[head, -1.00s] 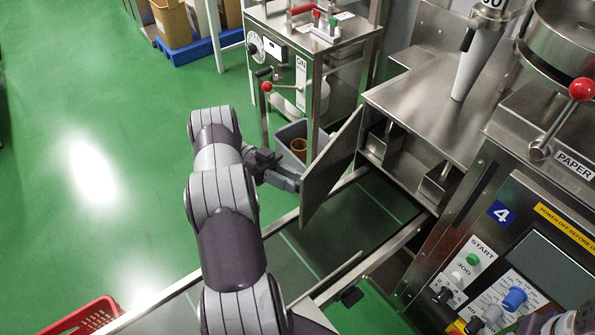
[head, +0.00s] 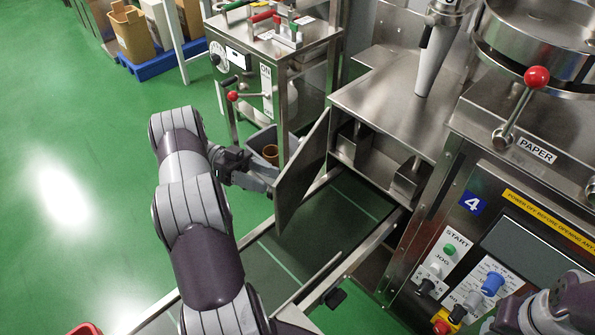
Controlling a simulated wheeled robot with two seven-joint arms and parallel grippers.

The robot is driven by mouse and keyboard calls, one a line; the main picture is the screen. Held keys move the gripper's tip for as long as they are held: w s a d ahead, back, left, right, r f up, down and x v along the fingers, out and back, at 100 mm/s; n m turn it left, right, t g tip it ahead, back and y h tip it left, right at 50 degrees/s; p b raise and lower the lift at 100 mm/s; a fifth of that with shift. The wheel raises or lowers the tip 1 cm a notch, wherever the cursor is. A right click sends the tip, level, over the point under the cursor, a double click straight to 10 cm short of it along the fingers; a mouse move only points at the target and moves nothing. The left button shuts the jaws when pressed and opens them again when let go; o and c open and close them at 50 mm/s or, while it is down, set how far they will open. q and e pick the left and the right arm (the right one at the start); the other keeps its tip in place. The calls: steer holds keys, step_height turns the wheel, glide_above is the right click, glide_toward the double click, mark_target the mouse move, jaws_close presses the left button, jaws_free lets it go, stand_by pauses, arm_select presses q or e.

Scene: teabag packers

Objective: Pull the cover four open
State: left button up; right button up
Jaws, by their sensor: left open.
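The cover (head: 303,172) is a flat grey metal door on the front of the steel cabinet (head: 385,105) beside the panel marked 4 (head: 473,204). It stands swung outward, with the cabinet's inside showing to its right. My left gripper (head: 262,180) is open at the cover's left, outer face. Its fingertips are close to the cover's lower free edge. I cannot tell whether they touch it. Part of my right arm shows at the lower right, but its gripper is out of view.
A dark conveyor (head: 325,225) with metal rails runs below the cover. A grey bin (head: 262,140) stands behind my left gripper, by a machine with a red-knobbed lever (head: 232,96). Buttons and knobs (head: 492,284) sit at the lower right. Green floor (head: 90,130) is clear at left.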

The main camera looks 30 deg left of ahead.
arm_select(q)
steer(key=w+d+r+p, duration=0.1)
steer(key=w+d+r, duration=0.1)
steer(key=d+r, duration=0.5)
steer(key=d, duration=0.4)
steer(key=shift+w+d, duration=0.2)
steer(key=shift+w, duration=0.15)
steer(key=shift+r, duration=0.15)
